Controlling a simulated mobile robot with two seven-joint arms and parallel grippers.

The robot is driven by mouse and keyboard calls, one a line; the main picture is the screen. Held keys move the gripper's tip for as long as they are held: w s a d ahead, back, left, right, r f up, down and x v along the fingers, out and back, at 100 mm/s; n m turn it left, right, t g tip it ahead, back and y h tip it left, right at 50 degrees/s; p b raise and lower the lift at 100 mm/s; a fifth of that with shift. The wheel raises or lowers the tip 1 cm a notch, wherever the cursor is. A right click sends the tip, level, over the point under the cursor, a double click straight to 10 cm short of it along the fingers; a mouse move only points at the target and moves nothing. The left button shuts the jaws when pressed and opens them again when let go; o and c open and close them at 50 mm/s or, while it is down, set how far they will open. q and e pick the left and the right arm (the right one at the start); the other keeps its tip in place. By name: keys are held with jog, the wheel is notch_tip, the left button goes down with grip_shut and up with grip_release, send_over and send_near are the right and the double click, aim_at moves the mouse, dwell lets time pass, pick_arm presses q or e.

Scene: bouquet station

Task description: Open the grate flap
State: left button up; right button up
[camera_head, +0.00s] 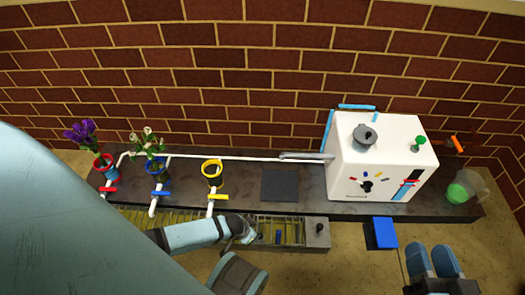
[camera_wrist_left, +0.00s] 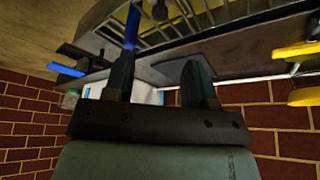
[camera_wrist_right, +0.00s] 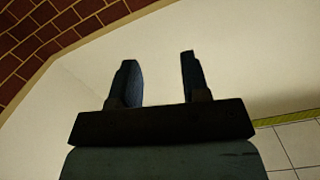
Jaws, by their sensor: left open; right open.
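The grate flap (camera_head: 293,232) is a barred panel in the long trough along the counter's front edge, with a dark knob (camera_head: 319,228) on the block at its right end. I cannot tell how far it is raised. My left gripper (camera_head: 252,236) is at the left part of this barred section. In the left wrist view the gripper (camera_wrist_left: 158,75) is open with nothing clearly held, and the grate bars (camera_wrist_left: 190,18) are close by at the top. A blue piece (camera_wrist_left: 132,27) stands by the bars. My right gripper (camera_head: 433,262) is open and empty, away from the grate; it also shows in the right wrist view (camera_wrist_right: 158,65).
A white machine (camera_head: 385,150) stands on the dark counter, with a blue block (camera_head: 382,233) in front. Red, blue and yellow ring holders (camera_head: 212,168) line the left, two with flowers. A clear pitcher (camera_head: 470,187) is at the right. My left arm hides the lower left.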

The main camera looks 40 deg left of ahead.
pick_arm(q)
jog(key=b+x, duration=0.6)
jog(key=x, duration=0.4)
jog(key=shift+w+f, duration=0.1)
jog(key=shift+f, duration=0.2)
jog(key=shift+w+d+f+b, duration=0.1)
jog(key=shift+w+f+b, duration=0.25)
jog(key=shift+f, duration=0.25)
pick_arm(e)
jog(key=shift+w+d+f+n+t+y, duration=0.25)
jog(key=shift+w+d+n+t, duration=0.2)
jog(key=shift+w+n, duration=0.5)
jog(key=shift+w+d+f+n+t+y, duration=0.2)
jog(key=shift+w+d+n+t, duration=0.25)
jog(key=shift+n, duration=0.8)
jog(key=shift+w, duration=0.1)
pick_arm(q)
grip_shut()
